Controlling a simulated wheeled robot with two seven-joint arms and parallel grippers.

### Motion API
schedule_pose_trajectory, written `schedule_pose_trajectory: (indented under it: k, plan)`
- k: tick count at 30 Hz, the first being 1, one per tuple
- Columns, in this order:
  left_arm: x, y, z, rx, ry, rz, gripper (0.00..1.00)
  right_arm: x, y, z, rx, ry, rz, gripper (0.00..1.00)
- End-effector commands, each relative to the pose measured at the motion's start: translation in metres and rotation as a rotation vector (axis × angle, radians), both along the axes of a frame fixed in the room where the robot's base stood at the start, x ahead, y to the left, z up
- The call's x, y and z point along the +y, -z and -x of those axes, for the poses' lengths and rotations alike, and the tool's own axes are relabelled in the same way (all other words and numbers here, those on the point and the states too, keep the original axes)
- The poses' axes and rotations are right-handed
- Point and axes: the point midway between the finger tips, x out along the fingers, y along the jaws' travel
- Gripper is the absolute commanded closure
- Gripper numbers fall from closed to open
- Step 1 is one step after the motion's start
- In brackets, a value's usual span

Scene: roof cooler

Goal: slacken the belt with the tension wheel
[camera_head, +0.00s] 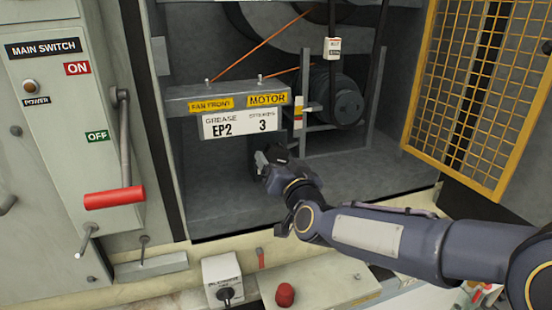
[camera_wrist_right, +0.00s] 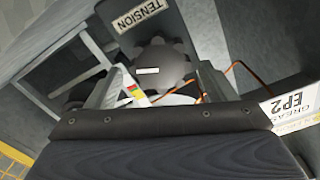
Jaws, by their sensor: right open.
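The tension wheel (camera_wrist_right: 163,65) is a dark knobbed disc in the right wrist view, beside a grey block with a TENSION label (camera_wrist_right: 137,14). In the head view I cannot pick the wheel out; my right gripper and the grease sign cover that area. My right gripper (camera_head: 266,160) is open inside the cabinet, just below the grease sign, with the wheel ahead of its wrist camera. I cannot tell whether it touches the wheel. A strip with red, yellow and green marks (camera_head: 298,112) stands near the motor (camera_head: 338,97). My left gripper is out of view.
The grease sign (camera_head: 241,121) hangs from a grey ledge above my gripper. A yellow mesh door (camera_head: 470,90) stands open at right. The main switch panel with its red handle (camera_head: 115,197) is at left. A red button (camera_head: 285,294) sits in front. The cabinet floor is mostly clear.

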Motion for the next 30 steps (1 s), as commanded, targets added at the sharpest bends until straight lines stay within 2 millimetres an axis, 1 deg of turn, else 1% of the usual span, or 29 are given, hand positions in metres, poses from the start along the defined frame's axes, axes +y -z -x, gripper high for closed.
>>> schedule_pose_trajectory:
  k: [1,3,8,12,19,21,23,26,27,29,30]
  plan:
    - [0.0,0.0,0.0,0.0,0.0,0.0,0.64,-0.003,-0.001,0.01,0.0,-0.001,-0.002,0.23]
    - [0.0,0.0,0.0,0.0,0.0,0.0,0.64,-0.006,0.0,0.021,-0.001,-0.001,-0.001,0.23]
    - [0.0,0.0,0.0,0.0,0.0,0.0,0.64,-0.012,0.0,0.037,0.0,-0.001,0.0,0.23]
    - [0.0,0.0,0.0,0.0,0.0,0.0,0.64,-0.013,0.0,0.041,0.001,0.0,0.0,0.23]
    - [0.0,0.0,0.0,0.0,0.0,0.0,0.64,-0.013,0.0,0.041,0.001,0.0,0.0,0.23]
    - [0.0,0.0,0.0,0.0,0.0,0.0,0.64,-0.018,0.001,0.043,0.011,-0.003,-0.001,0.23]
    - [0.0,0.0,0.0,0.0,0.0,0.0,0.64,-0.029,0.002,0.047,0.037,-0.011,0.0,0.23]
    - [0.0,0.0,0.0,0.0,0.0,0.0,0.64,-0.06,0.011,0.067,0.13,-0.04,0.005,0.23]
    - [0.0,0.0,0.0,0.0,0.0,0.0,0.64,-0.077,0.018,0.08,0.182,-0.055,0.011,0.23]
    - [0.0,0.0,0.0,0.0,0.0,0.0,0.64,-0.102,0.032,0.106,0.274,-0.079,0.023,0.23]
    - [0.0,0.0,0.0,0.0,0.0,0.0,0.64,-0.117,0.043,0.127,0.339,-0.093,0.033,0.23]
